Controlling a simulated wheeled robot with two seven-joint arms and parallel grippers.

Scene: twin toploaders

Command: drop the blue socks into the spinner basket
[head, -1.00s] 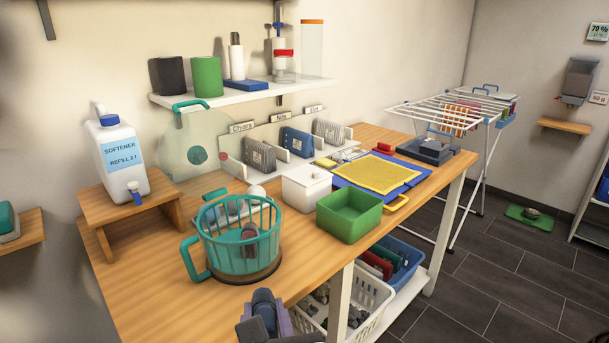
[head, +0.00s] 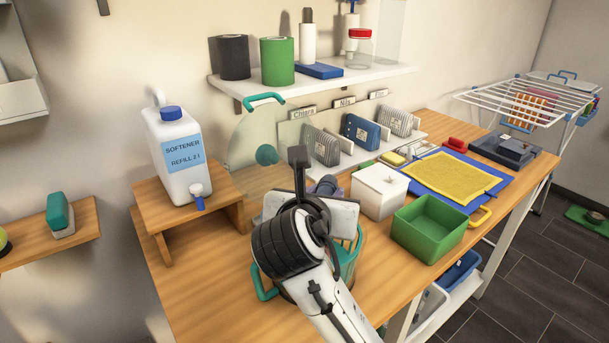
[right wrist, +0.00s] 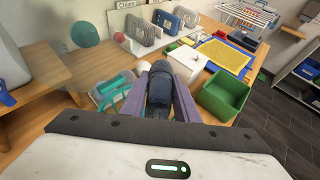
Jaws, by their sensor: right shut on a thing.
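My right gripper (right wrist: 166,80) is shut on the dark blue socks (right wrist: 160,92), which sit between its purple fingers in the right wrist view. In the head view the tip of the right gripper (head: 327,184) shows just past my wrist, raised over the table. The teal slatted spinner basket (head: 350,262) stands on the table, mostly hidden behind my right arm. It also shows in the right wrist view (right wrist: 112,93), just left of the fingers. I cannot tell whether the socks are directly over its opening. My left gripper is not in view.
A white lidded box (head: 378,190) and a green bin (head: 430,228) stand right of the basket. A softener jug (head: 176,160) sits on a wooden riser at left. A clear disc with a teal handle (head: 264,99) leans behind. The table's front left is clear.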

